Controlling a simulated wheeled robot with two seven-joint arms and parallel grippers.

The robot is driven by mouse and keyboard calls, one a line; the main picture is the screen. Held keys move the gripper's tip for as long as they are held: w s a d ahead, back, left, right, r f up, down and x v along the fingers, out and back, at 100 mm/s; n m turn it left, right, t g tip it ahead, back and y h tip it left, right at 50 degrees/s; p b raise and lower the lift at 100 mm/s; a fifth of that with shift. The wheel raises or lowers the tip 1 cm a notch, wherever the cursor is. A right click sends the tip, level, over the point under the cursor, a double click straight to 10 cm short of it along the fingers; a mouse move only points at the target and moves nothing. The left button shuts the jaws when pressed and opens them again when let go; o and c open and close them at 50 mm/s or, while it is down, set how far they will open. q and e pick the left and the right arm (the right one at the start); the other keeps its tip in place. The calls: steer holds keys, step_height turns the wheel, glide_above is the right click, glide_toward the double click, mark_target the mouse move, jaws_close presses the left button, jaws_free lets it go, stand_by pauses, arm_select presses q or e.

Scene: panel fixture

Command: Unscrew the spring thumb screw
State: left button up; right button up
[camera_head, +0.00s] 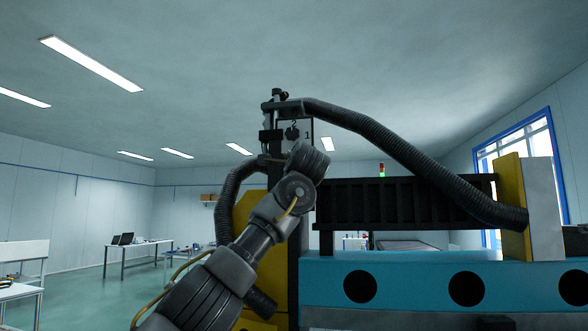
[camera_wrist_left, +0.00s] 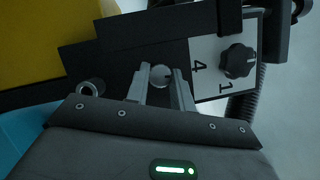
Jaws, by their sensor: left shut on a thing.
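My left gripper (camera_wrist_left: 160,84) reaches up to the dark panel (camera_wrist_left: 120,58) in the left wrist view. Its two pale fingers are shut on a small round metallic head, the spring thumb screw (camera_wrist_left: 160,74), with one finger on each side. The screw sits against the dark panel, and whether its thread is still engaged cannot be seen. In the head view my left arm comes up from the lower left to the fixture, and its wrist hides the fingers and the screw. My right gripper is in neither view.
A black lobed knob (camera_wrist_left: 238,60) on a white numbered plate (camera_wrist_left: 208,82) is close right of the fingers. A metal ring-shaped fitting (camera_wrist_left: 90,88) is at left. Thick black corrugated hose (camera_head: 400,155) arches over the blue fixture beam (camera_head: 415,282). Open floor lies left.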

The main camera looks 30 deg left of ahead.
arm_select(q)
steer(key=shift+a+r+n+g+h+p, duration=0.1)
steer(key=shift+n+g+h+p, duration=0.35)
steer(key=shift+n+h+p, duration=1.7)
steer(key=shift+a+r+n+g+h+b, duration=0.1)
steer(key=shift+n+g+h, duration=0.5)
steer(key=shift+n, duration=3.25)
steer(key=shift+a+r+n+g+h+p, duration=0.1)
steer(key=shift+n+g+h+p, duration=0.25)
steer(key=shift+n+h+p, duration=1.8)
steer(key=shift+n+y+b, duration=0.7)
steer(key=shift+n+b, duration=0.25)
steer(key=shift+b, duration=0.15)
steer(key=o, duration=1)
steer(key=shift+s, duration=0.1)
